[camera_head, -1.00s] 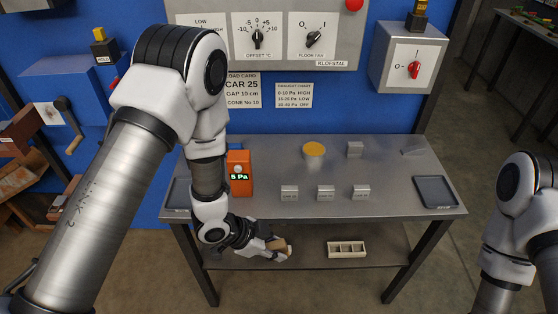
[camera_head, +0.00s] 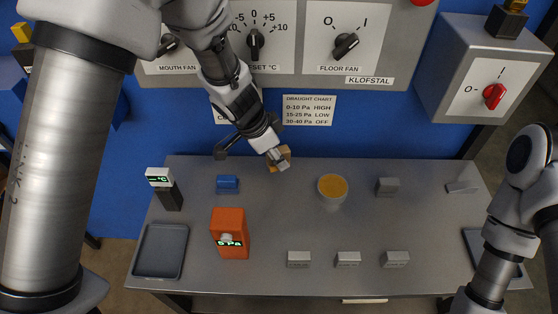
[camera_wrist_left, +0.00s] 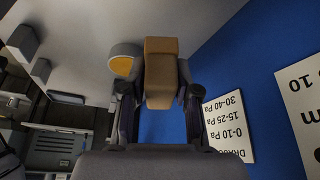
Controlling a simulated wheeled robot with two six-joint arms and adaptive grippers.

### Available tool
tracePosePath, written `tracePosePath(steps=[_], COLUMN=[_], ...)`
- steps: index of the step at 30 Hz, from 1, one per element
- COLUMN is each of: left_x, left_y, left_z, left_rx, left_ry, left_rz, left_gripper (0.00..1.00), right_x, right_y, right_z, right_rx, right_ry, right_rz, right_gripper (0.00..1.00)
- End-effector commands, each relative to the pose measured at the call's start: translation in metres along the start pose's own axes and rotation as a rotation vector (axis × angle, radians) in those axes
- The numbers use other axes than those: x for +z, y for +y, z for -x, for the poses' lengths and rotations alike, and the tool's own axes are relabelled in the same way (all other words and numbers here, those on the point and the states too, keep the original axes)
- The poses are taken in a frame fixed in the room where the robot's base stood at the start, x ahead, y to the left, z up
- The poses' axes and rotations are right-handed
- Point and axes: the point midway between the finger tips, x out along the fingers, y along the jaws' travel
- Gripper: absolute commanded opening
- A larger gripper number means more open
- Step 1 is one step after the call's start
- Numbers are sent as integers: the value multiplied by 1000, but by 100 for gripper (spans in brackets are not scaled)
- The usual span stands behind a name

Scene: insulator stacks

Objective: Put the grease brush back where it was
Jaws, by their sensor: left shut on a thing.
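My left gripper (camera_head: 275,155) is shut on a tan wooden block, the grease brush (camera_head: 286,152), over the back edge of the steel table. In the left wrist view, the brush (camera_wrist_left: 160,70) sits between the two fingers (camera_wrist_left: 160,100). Its bristles cannot be made out, nor whether it touches the table. A grey pot with yellow grease (camera_head: 332,187) stands right of the brush in the head view; it also shows in the wrist view (camera_wrist_left: 122,66). My right arm is at the right edge; its gripper is out of view.
An orange gauge box (camera_head: 229,235) reads 5 Pa. A blue block (camera_head: 227,183), a thermometer (camera_head: 160,178) and a dark tray (camera_head: 160,251) are at left. Several grey blocks (camera_head: 348,259) stand in front. The control panel (camera_head: 290,75) rises behind. The table's middle is clear.

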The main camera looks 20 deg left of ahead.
Motion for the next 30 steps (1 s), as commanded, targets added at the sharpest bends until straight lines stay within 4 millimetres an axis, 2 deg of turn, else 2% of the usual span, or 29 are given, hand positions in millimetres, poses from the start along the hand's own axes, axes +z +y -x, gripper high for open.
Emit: tracePosePath(steps=[6,10,15,27,28,29,30], left_x=[18,25,38,40,40,40,40], left_y=[1,1,1,1,1,1,1], left_z=[-41,-58,-90,-95,-94,-94,-94], left_rx=[3,3,3,3,3,2,2], left_ry=[-5,-4,-3,-3,-3,-3,-3], left_rz=[2,2,2,2,2,1,1], left_gripper=[3,3,3,0,41,52,56], right_x=[2,2,1,1,1,1,1], right_y=[0,0,1,0,0,0,0], right_z=[-28,-39,-60,-60,-59,-59,-59], right_rx=[0,0,0,0,0,0,0], right_ry=[-5,-4,-3,-3,-3,-3,-3], right_rz=[-1,-1,-1,-1,-1,-1,-1], right_gripper=[40,40,40,40,40,40,40])
